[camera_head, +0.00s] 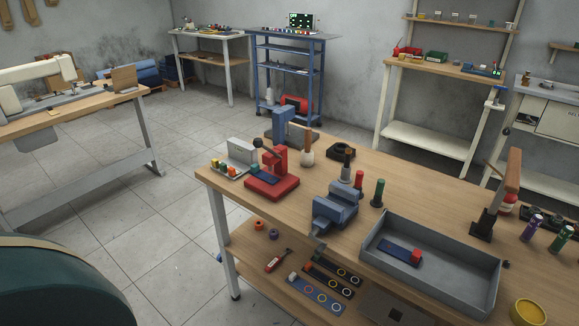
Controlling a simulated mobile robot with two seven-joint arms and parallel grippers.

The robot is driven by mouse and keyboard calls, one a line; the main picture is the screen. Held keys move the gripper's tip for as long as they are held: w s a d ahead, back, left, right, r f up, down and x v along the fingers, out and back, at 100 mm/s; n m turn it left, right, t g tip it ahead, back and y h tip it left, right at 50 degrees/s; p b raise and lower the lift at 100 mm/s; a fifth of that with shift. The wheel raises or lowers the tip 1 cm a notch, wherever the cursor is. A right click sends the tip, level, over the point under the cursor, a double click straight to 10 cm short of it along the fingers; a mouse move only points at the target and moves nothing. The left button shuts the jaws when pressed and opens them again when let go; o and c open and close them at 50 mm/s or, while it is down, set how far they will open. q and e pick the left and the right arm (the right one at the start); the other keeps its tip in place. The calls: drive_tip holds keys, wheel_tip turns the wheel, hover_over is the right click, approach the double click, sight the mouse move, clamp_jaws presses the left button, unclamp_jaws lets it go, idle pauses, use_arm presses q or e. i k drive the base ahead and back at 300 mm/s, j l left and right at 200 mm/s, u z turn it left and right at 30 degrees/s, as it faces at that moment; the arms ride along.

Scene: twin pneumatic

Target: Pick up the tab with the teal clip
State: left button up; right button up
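A dark blue tab (267,178) lies on the base of a small red hand press (273,187) at the left part of the wooden workbench (400,190). A small teal block, looking like the teal clip (254,168), sits at the tab's left end. A second dark blue tab (396,252) lies in the grey tray (462,287), with a red clip (416,256) at its right end. Neither of my grippers shows in this view.
A blue vise (335,207) stands between press and tray. A white-grey holder (236,158) with small coloured parts is left of the press. A wooden-handled tool (307,149) stands behind it. The lower shelf (262,262) holds a red-handled tool and strips with rings.

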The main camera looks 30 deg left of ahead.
sight(255, 171)
drive_tip(key=j+z, duration=0.25)
drive_tip(key=j, duration=0.3)
drive_tip(key=j+z, duration=0.3)
drive_tip(key=j, duration=0.25)
drive_tip(key=j+z, duration=0.1)
drive_tip(key=j, duration=0.65)
drive_tip(key=k+j+z, duration=0.1)
drive_tip(key=j, duration=0.6)
drive_tip(key=k+j, duration=0.15)
drive_tip(key=j, duration=0.6)
drive_tip(key=i+z, duration=0.05)
